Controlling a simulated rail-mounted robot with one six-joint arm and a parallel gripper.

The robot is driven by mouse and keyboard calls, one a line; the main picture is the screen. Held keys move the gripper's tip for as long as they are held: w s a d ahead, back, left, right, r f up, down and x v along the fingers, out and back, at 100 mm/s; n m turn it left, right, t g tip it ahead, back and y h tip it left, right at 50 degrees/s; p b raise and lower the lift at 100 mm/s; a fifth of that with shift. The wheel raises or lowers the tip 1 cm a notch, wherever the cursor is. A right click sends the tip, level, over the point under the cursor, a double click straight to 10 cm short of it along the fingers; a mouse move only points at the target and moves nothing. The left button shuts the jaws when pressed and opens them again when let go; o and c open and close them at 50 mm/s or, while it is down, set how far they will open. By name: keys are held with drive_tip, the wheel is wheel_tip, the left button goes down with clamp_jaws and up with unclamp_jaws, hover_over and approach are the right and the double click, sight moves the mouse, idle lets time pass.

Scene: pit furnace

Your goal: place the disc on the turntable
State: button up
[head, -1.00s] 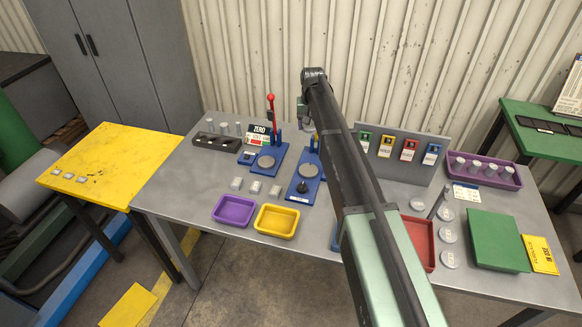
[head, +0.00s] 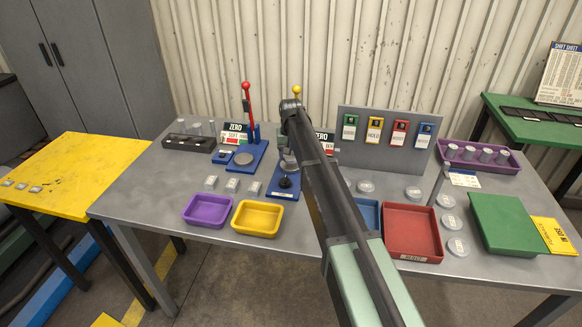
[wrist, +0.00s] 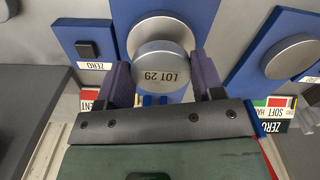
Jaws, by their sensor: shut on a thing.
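The disc (wrist: 160,72), round, grey and marked LOT 29, sits between the two purple fingers of my gripper (wrist: 163,80) in the wrist view. My gripper is shut on it. Beyond it in that view is the grey round turntable (wrist: 160,25) on a blue base (wrist: 197,12). The disc overlaps the turntable in the picture; I cannot tell whether they touch. In the head view my arm's end is over the right-hand blue stand (head: 286,193), which has a black knob at its front. My arm hides most of that stand's top and the held disc.
A second blue stand with a red lever (head: 247,105) is close on the left. Purple (head: 206,223), yellow (head: 257,233) and red (head: 413,256) trays line the front. Several loose discs lie at the right. An upright grey panel with coloured tags (head: 385,176) stands behind.

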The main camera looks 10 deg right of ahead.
sight(291, 156)
wheel_tip(291, 156, down, 3)
drive_tip(key=shift+r+b, duration=0.2)
drive_tip(key=shift+b, duration=0.3)
drive_tip(key=shift+r+p, duration=0.3)
drive_tip(key=shift+f, duration=0.2)
drive_tip(key=o, duration=1.2)
drive_tip(key=shift+c, duration=0.2)
drive_tip(key=shift+r, duration=0.15)
wheel_tip(291, 156, up, 12)
drive_tip(key=p, duration=1.2)
drive_tip(key=s+n, duration=0.1)
drive_tip(key=s, duration=3.7)
drive_tip(key=shift+s, duration=0.15)
